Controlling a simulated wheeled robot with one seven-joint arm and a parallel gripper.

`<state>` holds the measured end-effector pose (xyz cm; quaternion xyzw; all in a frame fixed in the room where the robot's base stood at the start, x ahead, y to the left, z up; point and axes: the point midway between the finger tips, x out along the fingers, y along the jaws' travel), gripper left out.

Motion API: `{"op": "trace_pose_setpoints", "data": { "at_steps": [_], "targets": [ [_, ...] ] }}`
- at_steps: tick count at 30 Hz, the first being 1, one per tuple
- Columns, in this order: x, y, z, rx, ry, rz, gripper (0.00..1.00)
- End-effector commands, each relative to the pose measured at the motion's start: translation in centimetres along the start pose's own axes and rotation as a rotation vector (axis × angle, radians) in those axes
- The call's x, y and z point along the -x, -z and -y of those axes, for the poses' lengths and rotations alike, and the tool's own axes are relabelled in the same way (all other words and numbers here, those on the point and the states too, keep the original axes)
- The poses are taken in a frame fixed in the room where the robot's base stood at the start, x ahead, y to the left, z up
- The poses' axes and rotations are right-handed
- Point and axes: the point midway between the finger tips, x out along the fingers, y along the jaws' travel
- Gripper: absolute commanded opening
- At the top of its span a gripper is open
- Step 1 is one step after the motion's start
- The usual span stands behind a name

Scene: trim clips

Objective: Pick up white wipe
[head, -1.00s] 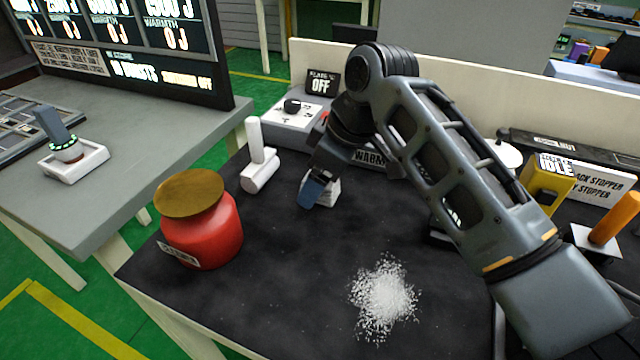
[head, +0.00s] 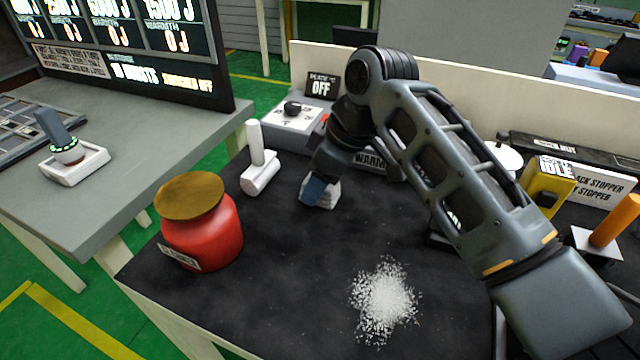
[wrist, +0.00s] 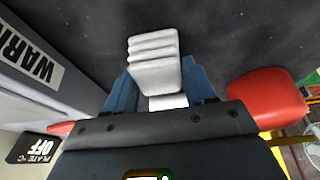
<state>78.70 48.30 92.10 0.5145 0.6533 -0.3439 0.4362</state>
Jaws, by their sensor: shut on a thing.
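The white wipe (wrist: 153,62) is a small folded white stack between the two blue fingers of my gripper (wrist: 160,85) in the wrist view. My gripper is shut on it, with a blue finger on either side. In the head view my gripper (head: 318,194) points down at the black table, and part of the wipe (head: 331,196) shows beside the near finger. The wipe is low over the table or touching it; I cannot tell which.
A red jar with a brown lid (head: 205,235) stands at the table's left. A white T-shaped tool (head: 259,170) lies near the wipe. A plate control box (head: 297,118) is behind it. White grains (head: 384,300) are spilled at the front, with bare table around them.

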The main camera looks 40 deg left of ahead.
Motion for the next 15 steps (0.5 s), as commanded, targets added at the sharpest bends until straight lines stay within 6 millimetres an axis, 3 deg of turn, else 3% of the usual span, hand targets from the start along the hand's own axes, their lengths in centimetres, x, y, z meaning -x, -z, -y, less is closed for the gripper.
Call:
{"op": "trace_pose_setpoints", "data": {
  "at_steps": [8,13,15],
  "targets": [
    [1.4,0.6,-0.1,0.001,-0.002,-0.001,0.26],
    [3.9,1.6,-0.1,0.001,-0.003,-0.001,0.26],
    [5.1,0.5,0.1,-0.002,-0.003,-0.002,0.26]
  ]
}}
